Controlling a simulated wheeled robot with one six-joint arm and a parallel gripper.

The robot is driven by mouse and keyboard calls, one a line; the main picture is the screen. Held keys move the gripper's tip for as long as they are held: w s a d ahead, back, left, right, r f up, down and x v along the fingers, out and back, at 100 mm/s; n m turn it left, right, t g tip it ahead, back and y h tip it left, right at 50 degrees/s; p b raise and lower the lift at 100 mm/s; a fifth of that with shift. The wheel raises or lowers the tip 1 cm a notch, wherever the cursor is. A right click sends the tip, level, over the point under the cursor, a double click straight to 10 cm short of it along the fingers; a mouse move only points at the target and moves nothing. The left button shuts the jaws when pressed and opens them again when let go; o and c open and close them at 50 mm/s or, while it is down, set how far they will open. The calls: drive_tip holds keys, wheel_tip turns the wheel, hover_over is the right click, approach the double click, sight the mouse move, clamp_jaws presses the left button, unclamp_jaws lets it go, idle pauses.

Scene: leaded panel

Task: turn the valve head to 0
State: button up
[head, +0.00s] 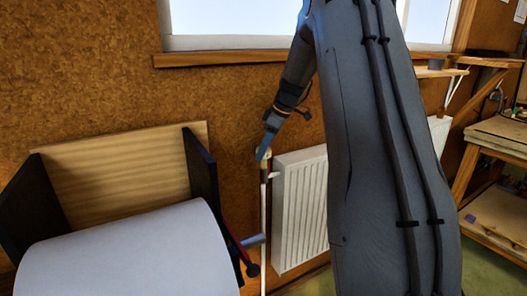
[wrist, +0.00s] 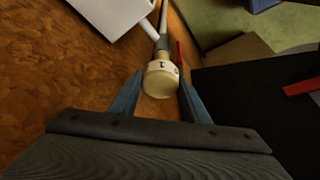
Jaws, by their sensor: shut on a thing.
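The valve head (wrist: 160,80) is a round cream-white knob on a white pipe beside the radiator. In the wrist view its end faces me, between my blue fingers. A "1" shows on its collar, with another mark, too small to read, to its right. My gripper (wrist: 159,85) is shut on the valve head, one finger on each side. In the head view my gripper (head: 264,152) reaches down to the valve head (head: 267,157), which is partly hidden by the fingers.
The white radiator (head: 299,212) stands right of the pipe (head: 263,225). A large white roll (head: 130,258) in a dark-sided wooden frame is at left, with a crank handle (head: 252,270) close to the pipe. Wooden shelves (head: 495,150) stand at right. My arm hides part of the radiator.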

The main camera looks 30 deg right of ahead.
drive_tip(key=o, duration=1.1)
drive_tip(key=shift+c, duration=0.2)
drive_tip(key=b+v, duration=0.1)
drive_tip(key=v, duration=0.6)
drive_tip(key=shift+s+d+r+b, duration=0.15)
drive_tip(key=shift+d+r+b, duration=0.05)
drive_tip(key=shift+r+b, duration=0.1)
